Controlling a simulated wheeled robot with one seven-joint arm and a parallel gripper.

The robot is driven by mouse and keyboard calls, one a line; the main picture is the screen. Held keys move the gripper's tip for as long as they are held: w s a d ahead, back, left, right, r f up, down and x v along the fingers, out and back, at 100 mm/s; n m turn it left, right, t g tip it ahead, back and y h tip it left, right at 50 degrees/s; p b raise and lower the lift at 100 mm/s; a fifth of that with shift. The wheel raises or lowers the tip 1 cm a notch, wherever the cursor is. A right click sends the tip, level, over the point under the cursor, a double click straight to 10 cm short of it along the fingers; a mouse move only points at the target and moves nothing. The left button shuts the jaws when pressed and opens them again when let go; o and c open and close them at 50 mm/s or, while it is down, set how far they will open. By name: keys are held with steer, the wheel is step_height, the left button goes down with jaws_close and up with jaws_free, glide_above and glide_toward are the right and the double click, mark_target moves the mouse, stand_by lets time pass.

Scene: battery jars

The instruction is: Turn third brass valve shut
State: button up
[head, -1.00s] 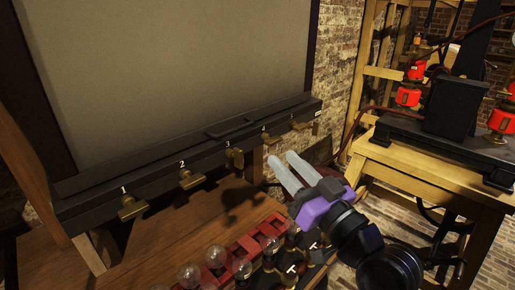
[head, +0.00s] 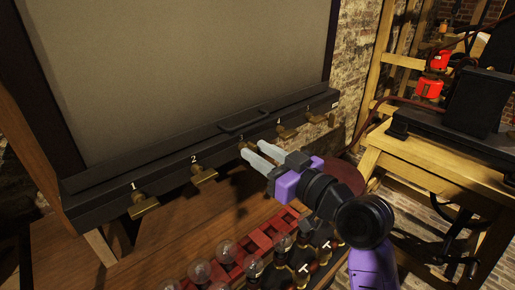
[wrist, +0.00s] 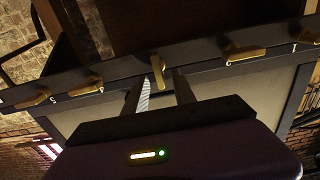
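A dark rail (head: 100,196) below a grey panel bears a row of numbered brass valves. The third valve (wrist: 157,68) shows in the middle of the wrist view, its handle crosswise to its neighbours' handles. In the head view it is mostly hidden behind my fingertips. My gripper (head: 254,148) is open, its two pale fingers pointing at the third valve. In the wrist view the handle appears between the two fingertips, with a gap on each side. I cannot tell how deep it lies between them.
Valve one (head: 143,205) and valve two (head: 203,174) are left of my gripper; valve four (head: 286,131) is close on the right. Below the arm stand glass bulbs (head: 226,249) and a red rack (head: 252,262). A wooden table (head: 420,165) with apparatus is at right.

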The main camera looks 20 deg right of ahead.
steer(key=shift+w+a, duration=0.2)
steer(key=shift+w, duration=0.2)
jaws_close()
